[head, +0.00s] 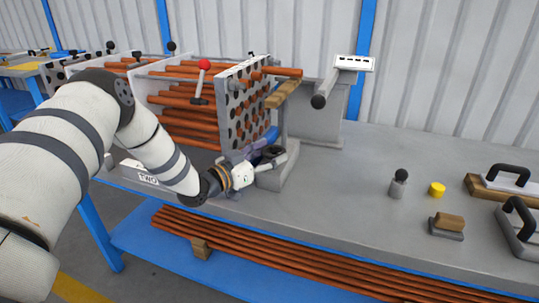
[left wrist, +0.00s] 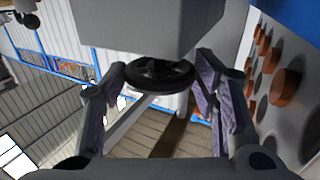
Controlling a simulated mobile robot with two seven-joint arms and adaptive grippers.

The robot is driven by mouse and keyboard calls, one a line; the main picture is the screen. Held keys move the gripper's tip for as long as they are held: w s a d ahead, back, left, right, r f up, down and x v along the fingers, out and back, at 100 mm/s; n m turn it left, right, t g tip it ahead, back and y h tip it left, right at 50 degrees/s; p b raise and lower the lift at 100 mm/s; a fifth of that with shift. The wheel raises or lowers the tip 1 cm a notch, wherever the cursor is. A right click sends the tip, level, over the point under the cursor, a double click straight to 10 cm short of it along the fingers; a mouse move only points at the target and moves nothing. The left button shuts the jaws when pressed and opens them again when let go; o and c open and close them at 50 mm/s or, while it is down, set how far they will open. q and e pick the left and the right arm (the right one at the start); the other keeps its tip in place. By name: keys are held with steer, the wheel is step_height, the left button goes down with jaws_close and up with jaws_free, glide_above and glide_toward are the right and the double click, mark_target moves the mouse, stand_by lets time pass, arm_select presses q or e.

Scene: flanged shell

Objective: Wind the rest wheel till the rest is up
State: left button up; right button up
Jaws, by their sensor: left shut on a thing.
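The rest wheel (left wrist: 152,74) is a dark ring under a grey block in the left wrist view. My left gripper (head: 266,158) is shut on the wheel at the bench's near edge; its purple-padded fingers stand on either side of the wheel in the left wrist view (left wrist: 155,92). The rest (head: 283,94) is a wooden bar on a grey post, beside the shell's perforated plate (head: 236,108). A copper tube (head: 285,72) sticks out above the rest; I cannot tell whether they touch. My right gripper is not in view.
Copper tubes (head: 178,118) fill the frame behind the plate, near a red-knobbed lever (head: 203,66). To the right are a yellow cylinder (head: 437,189), a wooden block (head: 448,222) and black-handled tools (head: 508,176).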

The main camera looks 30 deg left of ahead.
mark_target(268, 152)
arm_select(q)
steer(key=shift+h, duration=0.3)
steer(key=o, duration=1.2)
steer(key=shift+c, duration=0.2)
steer(key=shift+r, duration=0.1)
step_height(268, 152, up, 10)
steer(key=shift+f, duration=0.1)
